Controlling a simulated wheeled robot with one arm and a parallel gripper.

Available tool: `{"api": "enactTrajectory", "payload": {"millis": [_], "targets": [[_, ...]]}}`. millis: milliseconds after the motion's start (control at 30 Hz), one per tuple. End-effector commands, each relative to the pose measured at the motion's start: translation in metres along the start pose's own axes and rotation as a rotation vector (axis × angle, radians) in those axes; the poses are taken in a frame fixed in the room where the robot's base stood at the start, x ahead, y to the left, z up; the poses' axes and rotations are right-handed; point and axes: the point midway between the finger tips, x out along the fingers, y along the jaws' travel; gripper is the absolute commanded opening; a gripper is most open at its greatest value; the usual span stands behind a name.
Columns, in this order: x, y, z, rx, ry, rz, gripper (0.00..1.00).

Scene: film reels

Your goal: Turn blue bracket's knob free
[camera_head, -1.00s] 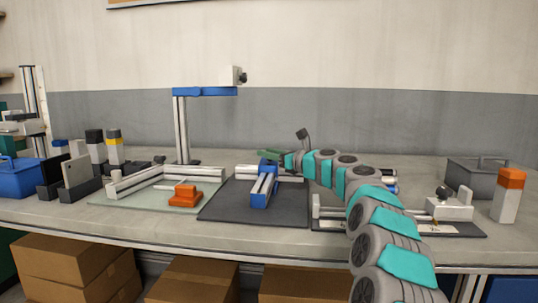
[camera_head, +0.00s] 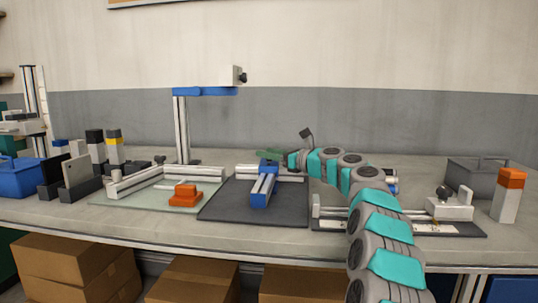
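A blue bracket (camera_head: 264,188) sits on the dark mat in the middle of the bench, on a short pale rail that meets a crosswise rail. A small dark shape that may be its knob (camera_head: 268,163) shows on its far, upper end. My gripper (camera_head: 288,159) is just right of that end, small and partly hidden by its own wrist. I cannot tell whether it touches the knob or how its fingers stand. A second blue piece (camera_head: 205,91) forms an arm on top of a tall post, with a white block and dark knob (camera_head: 243,78) at its end.
An orange block (camera_head: 185,195) stands on the pale green mat at left. A rail fixture with a white block (camera_head: 448,209) lies right of my arm. A grey crate (camera_head: 477,179) and an orange-topped block (camera_head: 508,197) stand farther right. A green item (camera_head: 268,154) lies behind the bracket.

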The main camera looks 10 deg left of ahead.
Motion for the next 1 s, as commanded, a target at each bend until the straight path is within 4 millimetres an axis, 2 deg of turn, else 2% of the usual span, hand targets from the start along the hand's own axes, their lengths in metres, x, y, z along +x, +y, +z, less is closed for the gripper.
{"api": "enactTrajectory", "payload": {"millis": [33, 167, 533, 667, 1000], "targets": [[0.000, 0.000, 0.000, 0.000, 0.000, 0.000, 0.53], [0.000, 0.000, -0.001, 0.000, 0.001, 0.000, 0.67], [-0.005, 0.000, -0.001, 0.002, 0.001, -0.001, 0.67], [-0.017, -0.001, -0.002, 0.003, 0.001, -0.001, 0.67], [-0.062, -0.001, 0.000, 0.001, -0.001, -0.002, 0.67]]}}
